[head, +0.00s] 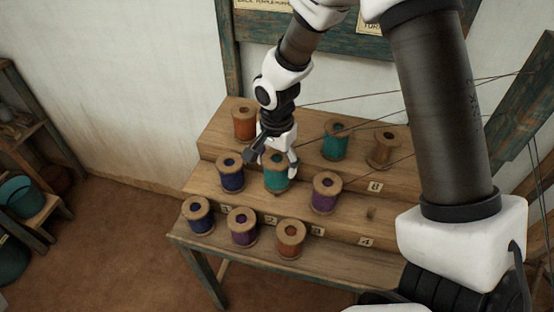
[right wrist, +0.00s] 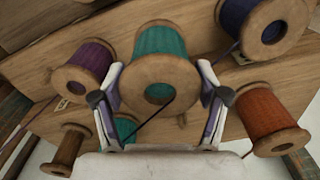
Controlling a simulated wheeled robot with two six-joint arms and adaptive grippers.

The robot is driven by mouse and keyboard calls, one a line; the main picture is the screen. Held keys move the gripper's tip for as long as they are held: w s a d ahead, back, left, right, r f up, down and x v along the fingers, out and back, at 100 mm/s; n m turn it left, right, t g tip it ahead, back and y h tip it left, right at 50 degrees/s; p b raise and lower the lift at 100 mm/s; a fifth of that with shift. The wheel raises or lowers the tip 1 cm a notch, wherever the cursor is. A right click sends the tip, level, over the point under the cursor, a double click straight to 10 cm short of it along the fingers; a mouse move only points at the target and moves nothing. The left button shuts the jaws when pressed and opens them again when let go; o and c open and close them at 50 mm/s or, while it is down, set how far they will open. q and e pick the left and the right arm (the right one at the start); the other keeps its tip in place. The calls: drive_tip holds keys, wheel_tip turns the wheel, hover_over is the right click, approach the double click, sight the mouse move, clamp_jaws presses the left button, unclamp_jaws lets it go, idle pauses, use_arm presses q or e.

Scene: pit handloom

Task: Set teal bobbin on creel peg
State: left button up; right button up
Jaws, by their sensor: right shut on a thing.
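A teal bobbin (head: 277,179) with wooden flanges is between the fingers of my right gripper (head: 272,163), which is shut on it. The bobbin is upright over the middle step of the creel (head: 345,222), between a blue and a purple bobbin. It looks slightly higher than these two; I cannot tell if it touches the step. Any peg under it is hidden. In the right wrist view the teal bobbin (right wrist: 160,42) sits between both fingers (right wrist: 160,105). A second teal bobbin (head: 336,143) stands on the top step. My left gripper is not in view.
Close neighbours are the blue bobbin (head: 230,177) and the purple bobbin (head: 325,197). An orange bobbin (head: 245,122) and a brown bobbin (head: 384,149) stand on the top step. A bare peg (head: 371,213) shows at right on the middle step. Threads (head: 400,92) stretch behind my gripper.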

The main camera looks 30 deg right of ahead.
drive_tip(key=f, duration=0.1)
drive_tip(key=f+b, duration=0.1)
drive_tip(key=f, duration=0.1)
drive_tip(key=shift+w+d, duration=0.2)
drive_tip(key=shift+s+a+f+b, duration=0.1)
drive_tip(key=shift+f+b, duration=0.8)
drive_tip(key=shift+b, duration=0.05)
drive_tip(key=shift+f, duration=0.1)
drive_tip(key=o, duration=1.2)
drive_tip(key=shift+o, duration=0.2)
